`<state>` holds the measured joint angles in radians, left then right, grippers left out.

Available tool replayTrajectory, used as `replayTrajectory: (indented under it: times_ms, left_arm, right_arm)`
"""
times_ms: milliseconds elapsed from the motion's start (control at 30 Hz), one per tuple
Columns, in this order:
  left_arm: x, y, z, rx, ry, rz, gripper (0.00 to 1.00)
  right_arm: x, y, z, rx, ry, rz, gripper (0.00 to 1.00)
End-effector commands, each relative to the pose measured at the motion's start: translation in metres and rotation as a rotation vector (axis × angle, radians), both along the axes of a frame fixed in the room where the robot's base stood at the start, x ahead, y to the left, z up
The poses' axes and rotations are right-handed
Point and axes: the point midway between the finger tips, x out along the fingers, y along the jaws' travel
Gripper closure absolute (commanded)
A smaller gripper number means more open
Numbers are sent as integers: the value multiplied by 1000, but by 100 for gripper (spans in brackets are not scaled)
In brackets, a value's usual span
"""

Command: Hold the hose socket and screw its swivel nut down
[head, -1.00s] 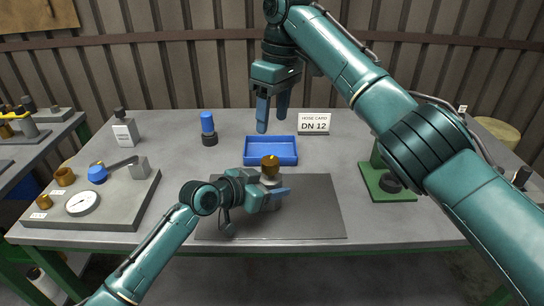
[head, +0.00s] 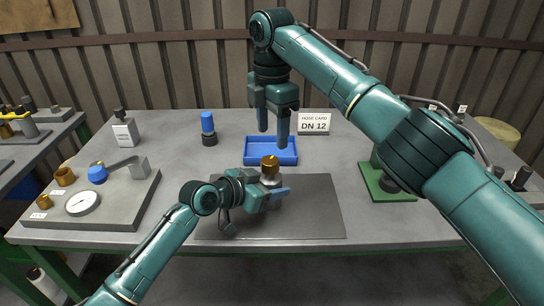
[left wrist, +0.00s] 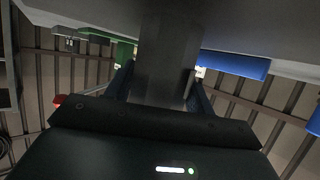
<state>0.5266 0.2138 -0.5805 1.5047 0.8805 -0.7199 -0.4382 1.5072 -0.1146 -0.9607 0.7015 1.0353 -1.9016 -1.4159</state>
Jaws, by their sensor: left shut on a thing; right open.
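The hose socket (head: 271,182) is a grey body that stands upright over the dark mat, with a brass swivel nut (head: 270,161) on top. My left gripper (head: 278,194) is shut on the socket from the left, below the nut. In the left wrist view a dark grey body, the socket (left wrist: 166,50), sits between the two fingers (left wrist: 163,92); the nut does not show there. My right gripper (head: 273,138) is open and empty, fingers pointing down, above and behind the nut and apart from it. The socket's lower part is partly hidden by my left fingers.
A blue tray (head: 259,162) lies behind the socket, with a "DN 12" hose card (head: 314,123) at its right. A grey board with a gauge (head: 82,203) is at left, a green stand (head: 385,194) at right. The dark mat (head: 318,215) is clear around the socket.

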Motion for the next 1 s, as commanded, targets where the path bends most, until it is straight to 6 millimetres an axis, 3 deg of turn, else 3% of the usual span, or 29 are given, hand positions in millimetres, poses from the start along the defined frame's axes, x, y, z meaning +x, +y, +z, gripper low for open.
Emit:
replayTrajectory:
  times_ms: [200,400,800,1000]
  left_arm:
    - [0,0,0,1,0,1,85]
    - [0,0,0,1,0,1,85]
    - [0,0,0,1,0,1,85]
    - [0,0,0,1,0,1,85]
  right_arm:
    - [-1,0,-45,0,4,0,42]
    - [-1,0,-69,0,2,-1,42]
    - [0,0,-76,1,1,-2,42]
    - [0,0,-76,1,1,-2,58]
